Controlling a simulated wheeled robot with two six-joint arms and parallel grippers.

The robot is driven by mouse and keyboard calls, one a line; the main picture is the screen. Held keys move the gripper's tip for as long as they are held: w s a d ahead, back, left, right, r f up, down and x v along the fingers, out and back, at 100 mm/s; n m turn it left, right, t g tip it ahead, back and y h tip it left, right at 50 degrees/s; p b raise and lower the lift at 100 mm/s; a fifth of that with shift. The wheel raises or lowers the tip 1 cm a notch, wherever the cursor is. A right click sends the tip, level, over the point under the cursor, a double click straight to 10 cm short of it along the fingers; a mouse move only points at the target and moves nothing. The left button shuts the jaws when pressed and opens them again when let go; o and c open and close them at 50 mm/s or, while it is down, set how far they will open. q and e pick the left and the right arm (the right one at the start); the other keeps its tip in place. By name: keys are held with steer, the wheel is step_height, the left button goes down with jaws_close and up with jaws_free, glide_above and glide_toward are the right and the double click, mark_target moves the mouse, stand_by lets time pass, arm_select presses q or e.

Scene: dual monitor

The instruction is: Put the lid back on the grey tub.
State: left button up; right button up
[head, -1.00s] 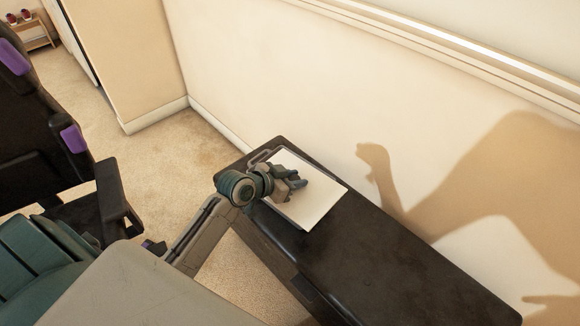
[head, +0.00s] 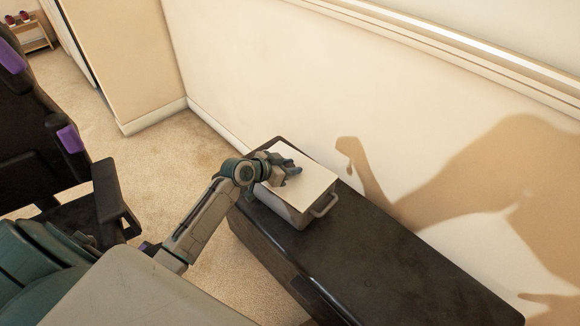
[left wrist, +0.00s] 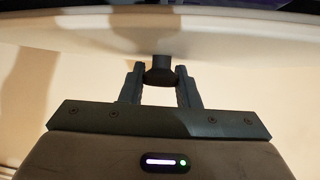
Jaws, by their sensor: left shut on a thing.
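The grey tub (head: 284,208) stands at the far end of the dark cabinet top, with one handle (head: 326,205) showing at its right. The flat white lid (head: 311,178) is over the tub's top and hides its opening. I cannot tell whether it rests on the rim or hangs just above it. My left gripper (head: 290,172) is above the lid, shut on its dark knob. In the left wrist view the fingers (left wrist: 160,82) are either side of the knob (left wrist: 160,66), against the pale lid (left wrist: 80,30). My right gripper is not in view.
The dark cabinet top (head: 400,255) is bare to the right of the tub. A cream wall (head: 400,90) runs close behind it. A black chair with purple parts (head: 60,170) stands at the left. Carpet (head: 170,165) shows between chair and cabinet.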

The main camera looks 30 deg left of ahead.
arm_select(q)
steer(key=shift+f+b, duration=0.4)
steer(key=shift+f, duration=0.2)
steer(key=o, duration=1)
steer(key=shift+r, duration=0.1)
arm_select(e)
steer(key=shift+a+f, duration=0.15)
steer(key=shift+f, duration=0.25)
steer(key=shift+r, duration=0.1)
arm_select(q)
steer(key=shift+r, duration=0.2)
steer(key=p+v, duration=0.2)
steer(key=v, duration=1)
steer(key=s+d+f+g+y, duration=0.15)
steer(key=s+d+f, duration=0.35)
steer(key=s+d, duration=0.5)
steer(key=s+n+g+y, duration=0.1)
steer(key=s, duration=0.3)
steer(key=s+n+g+y, duration=0.1)
steer(key=s, duration=0.4)
steer(key=s+n+g+y, duration=0.1)
steer(key=s+n, duration=0.1)
steer(key=s, duration=0.3)
steer(key=shift+d, duration=0.15)
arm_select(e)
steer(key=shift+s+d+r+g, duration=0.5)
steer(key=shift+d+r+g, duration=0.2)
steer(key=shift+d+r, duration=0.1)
